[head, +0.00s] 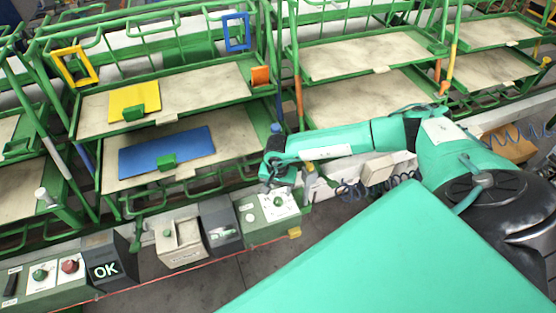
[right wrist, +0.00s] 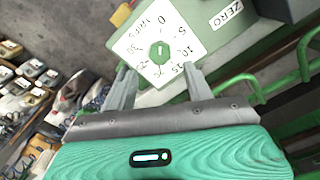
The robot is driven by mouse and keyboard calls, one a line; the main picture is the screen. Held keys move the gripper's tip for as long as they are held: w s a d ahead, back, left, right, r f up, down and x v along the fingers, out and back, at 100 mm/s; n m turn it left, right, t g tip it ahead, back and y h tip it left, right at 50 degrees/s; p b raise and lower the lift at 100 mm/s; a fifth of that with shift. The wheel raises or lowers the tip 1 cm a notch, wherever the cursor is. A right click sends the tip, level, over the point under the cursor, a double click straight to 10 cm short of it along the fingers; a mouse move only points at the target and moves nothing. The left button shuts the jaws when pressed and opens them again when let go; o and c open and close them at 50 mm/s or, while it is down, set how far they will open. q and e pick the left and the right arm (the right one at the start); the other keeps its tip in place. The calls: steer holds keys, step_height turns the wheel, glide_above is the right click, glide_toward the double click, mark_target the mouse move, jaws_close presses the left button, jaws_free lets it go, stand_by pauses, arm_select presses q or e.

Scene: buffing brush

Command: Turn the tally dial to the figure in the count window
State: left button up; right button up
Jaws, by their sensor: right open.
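The tally dial (right wrist: 160,52) is a green round knob on a white plate printed with figures, seen in the right wrist view. It also shows small on a green box in the head view (head: 279,201). A short pale mark on the knob is visible, but I cannot tell exactly which figure it points to. My right gripper (right wrist: 157,76) is open and empty, its fingertips at the plate's near edge, short of the knob. In the head view it hangs (head: 269,186) just behind and left of the dial. No count figure is readable. My left gripper is out of view.
A dark display box (head: 221,228) and a pale box with a green knob (head: 179,241) stand to the left. A screen reading OK (head: 104,270) is farther left. Green racks (head: 165,130) rise behind.

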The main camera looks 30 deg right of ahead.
mark_target(278, 200)
step_height(278, 200, down, 6)
steer(key=shift+f+p, duration=0.25)
steer(key=shift+p, duration=0.5)
steer(key=shift+c, duration=0.2)
steer(key=c, duration=0.9)
